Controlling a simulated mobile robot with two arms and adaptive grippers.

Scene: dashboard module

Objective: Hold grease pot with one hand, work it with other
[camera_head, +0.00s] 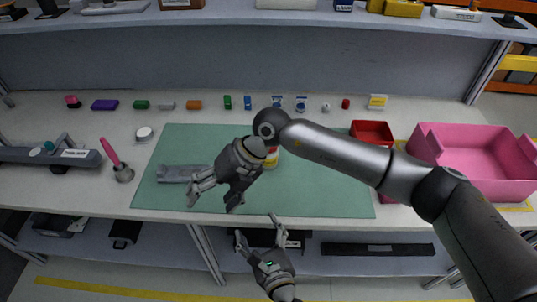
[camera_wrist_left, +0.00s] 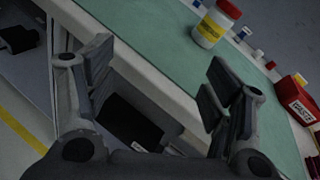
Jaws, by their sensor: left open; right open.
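The grease pot (camera_wrist_left: 217,24), white with a red lid and a yellow label, stands on the green mat in the left wrist view. In the head view only part of the pot (camera_head: 272,160) shows, mostly hidden behind my right gripper and arm. My right gripper (camera_head: 212,204) is open and empty over the mat, left of the pot, its fingers pointing to the front edge. My left gripper (camera_head: 257,230) is open and empty in front of the table's front edge, apart from the pot. Its open fingers also show in the left wrist view (camera_wrist_left: 155,68).
A grey block (camera_head: 178,173) lies on the green mat (camera_head: 320,195). A pink-handled tool (camera_head: 115,158) and a white round piece (camera_head: 144,133) are left. A red bin (camera_head: 372,130) and a pink crate (camera_head: 475,155) stand right. Several small items line the back.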

